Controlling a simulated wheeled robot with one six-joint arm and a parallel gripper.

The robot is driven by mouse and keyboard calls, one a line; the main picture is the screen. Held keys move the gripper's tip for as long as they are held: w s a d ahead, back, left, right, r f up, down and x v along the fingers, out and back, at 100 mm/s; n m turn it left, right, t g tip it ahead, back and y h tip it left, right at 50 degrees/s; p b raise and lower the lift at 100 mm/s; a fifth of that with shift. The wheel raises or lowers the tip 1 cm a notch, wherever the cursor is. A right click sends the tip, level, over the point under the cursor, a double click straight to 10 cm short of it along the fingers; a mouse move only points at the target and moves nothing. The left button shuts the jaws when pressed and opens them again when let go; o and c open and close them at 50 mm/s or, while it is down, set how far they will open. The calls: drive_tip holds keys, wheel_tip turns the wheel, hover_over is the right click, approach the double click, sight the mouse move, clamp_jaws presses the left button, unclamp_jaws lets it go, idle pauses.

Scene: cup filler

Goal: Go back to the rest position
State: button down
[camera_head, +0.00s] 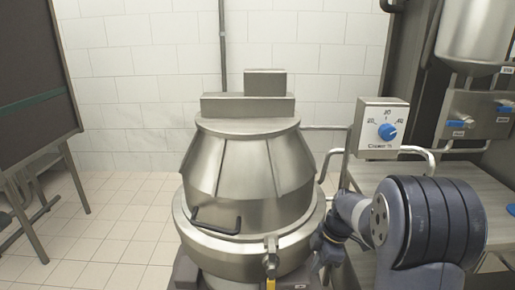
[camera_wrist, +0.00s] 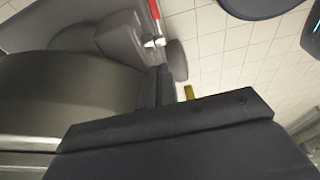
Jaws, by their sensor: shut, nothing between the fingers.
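My gripper (camera_head: 328,246) is at the lower right of the metal vessel in the head view, close beside its rim. It is shut, with nothing seen between its fingers. My arm partly hides it, and I cannot tell whether it touches the vessel. In the wrist view, dark gripper parts (camera_wrist: 180,122) fill the lower middle, close to the camera. The large steel vessel (camera_head: 248,170) stands upright in the middle of the head view with its lid on. A black handle (camera_head: 216,226) is on its front left.
A control box (camera_head: 369,142) with a blue knob (camera_head: 387,131) stands right of the vessel. A steel table (camera_head: 470,180) and a hopper (camera_head: 474,32) with blue valves are at the right. A dark board on legs (camera_head: 30,75) is at the left. Tiled floor is clear between board and vessel.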

drive_tip(key=shift+v, duration=1)
drive_tip(key=shift+f, duration=0.1)
